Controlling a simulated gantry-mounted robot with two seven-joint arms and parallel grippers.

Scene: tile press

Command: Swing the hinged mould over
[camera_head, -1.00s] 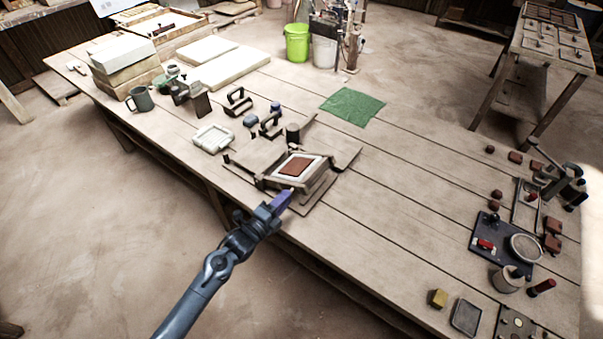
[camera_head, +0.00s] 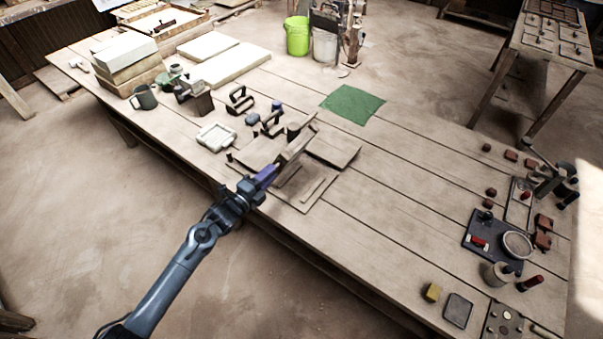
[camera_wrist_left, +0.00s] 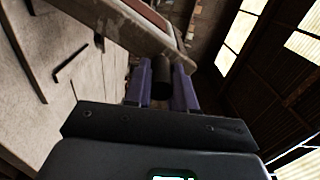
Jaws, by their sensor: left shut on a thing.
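The hinged mould (camera_head: 295,150) stands tilted up on edge over its wooden base boards (camera_head: 330,151) near the table's front edge. My left gripper (camera_head: 270,172) is at the mould's near edge. In the left wrist view the purple fingers (camera_wrist_left: 162,90) are shut on a dark cylindrical handle (camera_wrist_left: 162,72) that joins the mould frame (camera_wrist_left: 130,28). A strip of the reddish tile (camera_wrist_left: 150,12) shows inside the frame there. From the head the mould's face is mostly turned away, and the tile is hidden. My right gripper is not in view.
A white small mould (camera_head: 216,137) and dark-handled tools (camera_head: 240,101) stand left of the base. A green cloth (camera_head: 352,104) lies behind it. Dark tray (camera_head: 490,240) and red-brown blocks (camera_head: 543,222) are at the right. The table's middle right is clear.

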